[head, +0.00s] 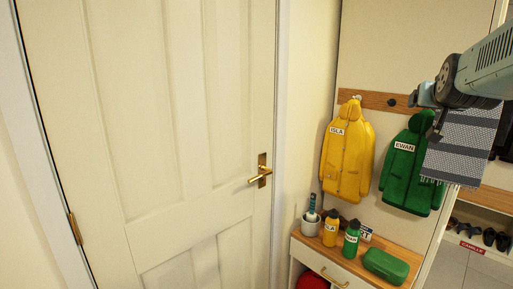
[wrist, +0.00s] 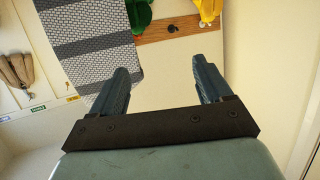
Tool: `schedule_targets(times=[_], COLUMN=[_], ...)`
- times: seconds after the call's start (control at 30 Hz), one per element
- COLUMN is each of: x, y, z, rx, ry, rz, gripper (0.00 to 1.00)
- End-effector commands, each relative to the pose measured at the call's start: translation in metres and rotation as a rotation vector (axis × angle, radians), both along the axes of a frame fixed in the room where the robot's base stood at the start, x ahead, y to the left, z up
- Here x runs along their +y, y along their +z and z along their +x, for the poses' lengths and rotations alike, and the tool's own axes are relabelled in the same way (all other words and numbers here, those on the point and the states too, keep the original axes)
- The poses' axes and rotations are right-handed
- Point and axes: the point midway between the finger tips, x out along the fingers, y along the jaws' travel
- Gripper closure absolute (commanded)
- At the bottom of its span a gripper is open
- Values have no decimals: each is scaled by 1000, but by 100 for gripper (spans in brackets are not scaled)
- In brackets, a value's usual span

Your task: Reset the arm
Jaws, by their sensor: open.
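My arm reaches in from the upper right of the head view. My gripper (head: 437,122) is in front of the coat rail there, partly over the striped grey cloth. In the wrist view my gripper (wrist: 166,82) shows two dark fingers spread apart with nothing between them. Past the fingers are a pale wall and the wooden coat rail (wrist: 186,28).
A closed white door (head: 160,130) with a brass handle fills the left. A yellow coat (head: 346,150), a green coat (head: 408,165) and a striped cloth (head: 462,145) hang at right. Below, a cabinet (head: 325,268) holds bottles, a cup and a green box (head: 386,265).

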Motion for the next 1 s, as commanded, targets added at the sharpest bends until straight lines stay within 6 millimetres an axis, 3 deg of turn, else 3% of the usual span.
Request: schedule_targets(times=[0.03,0.2,0.4,0.5,0.63,1.0], x=[28,110,178,195,206,208], y=[-14,-69,-125,-143,-156,-159], z=[-6,-42,-107,-134,-156,-162], rx=[57,291,565,666,741,764], ry=[54,213,361,404,431,437], rz=[28,111,160,163,165,167], gripper=[22,22,22,22,22,22])
